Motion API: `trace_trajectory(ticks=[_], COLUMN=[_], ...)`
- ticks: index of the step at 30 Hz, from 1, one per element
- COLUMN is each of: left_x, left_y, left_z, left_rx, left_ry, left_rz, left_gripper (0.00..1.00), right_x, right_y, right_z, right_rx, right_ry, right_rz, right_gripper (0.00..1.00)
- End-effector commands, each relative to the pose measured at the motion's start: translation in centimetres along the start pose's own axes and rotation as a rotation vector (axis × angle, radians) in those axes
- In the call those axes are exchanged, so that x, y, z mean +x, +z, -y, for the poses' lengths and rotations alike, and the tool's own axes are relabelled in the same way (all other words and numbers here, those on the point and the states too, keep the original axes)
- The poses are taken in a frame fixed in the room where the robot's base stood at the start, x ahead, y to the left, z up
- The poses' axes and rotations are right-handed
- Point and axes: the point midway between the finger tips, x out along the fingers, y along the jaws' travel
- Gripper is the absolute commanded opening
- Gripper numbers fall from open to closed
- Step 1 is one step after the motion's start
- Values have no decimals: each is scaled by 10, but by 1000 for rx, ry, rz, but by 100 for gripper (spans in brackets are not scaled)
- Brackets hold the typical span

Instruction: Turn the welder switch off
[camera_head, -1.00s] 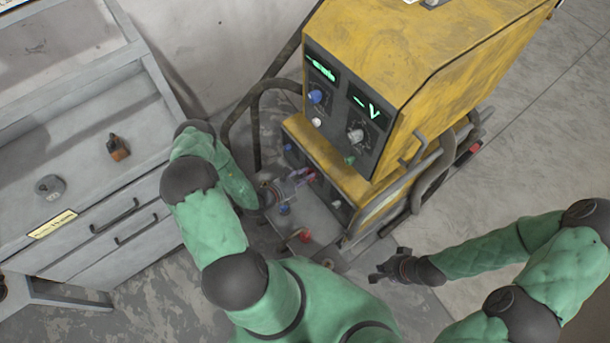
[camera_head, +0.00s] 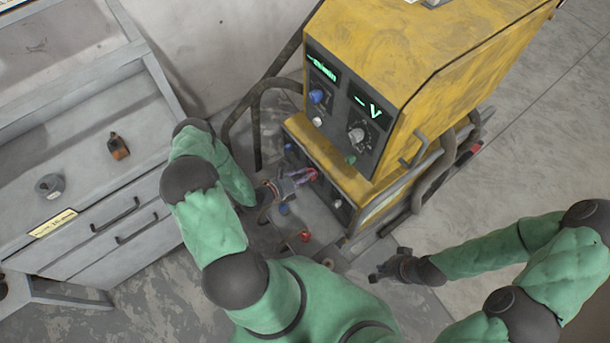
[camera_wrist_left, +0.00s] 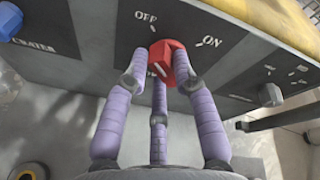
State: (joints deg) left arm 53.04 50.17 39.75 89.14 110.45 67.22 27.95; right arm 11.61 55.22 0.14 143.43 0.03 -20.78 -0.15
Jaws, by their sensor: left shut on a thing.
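The welder (camera_head: 420,60) is a yellow two-part machine with dark front panels. Its red switch knob (camera_wrist_left: 163,55) is on the lower panel, between the labels OFF at upper left and ON at upper right in the left wrist view. My left gripper (camera_head: 306,177) has purple segmented fingers and is shut on the red knob; its fingertips (camera_wrist_left: 160,80) touch the knob from the sides and below. The knob's pointer direction is hard to tell.
A blue knob (camera_wrist_left: 7,22) is left of the switch and a grey knob (camera_wrist_left: 271,94) is right of it. A grey drawer cabinet (camera_head: 85,150) stands at left. Dark cables (camera_head: 255,110) loop beside the welder. The floor (camera_head: 540,130) at right is clear.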

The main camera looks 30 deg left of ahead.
Motion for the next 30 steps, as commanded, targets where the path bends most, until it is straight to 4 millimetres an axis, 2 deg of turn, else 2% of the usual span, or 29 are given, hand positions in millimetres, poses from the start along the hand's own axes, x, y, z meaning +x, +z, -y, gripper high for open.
trace_trajectory(ticks=[1, 3, 12, 16, 20, 30], left_x=[0, 0, 0, -7, -24, -91], left_y=[0, 0, 0, 0, 1, 0], left_z=[0, 0, 0, 0, -1, -1], left_rx=[-2, -1, 0, 0, -1, -1], left_ry=[1, 1, 0, 1, 4, 5], left_rz=[0, 0, 0, 1, 2, 2], left_gripper=[36, 51, 51, 51, 51, 51], right_x=[0, 0, 0, 0, 0, 0], right_y=[0, 0, 0, 0, 0, 0], right_z=[0, 0, 0, 0, 0, 0], right_rx=[0, 0, 0, 0, 0, 0], right_ry=[0, 0, 0, 0, 0, 0], right_rz=[0, 0, 0, 0, 0, 0], right_gripper=[0, 0, 0, 0, 0, 0])
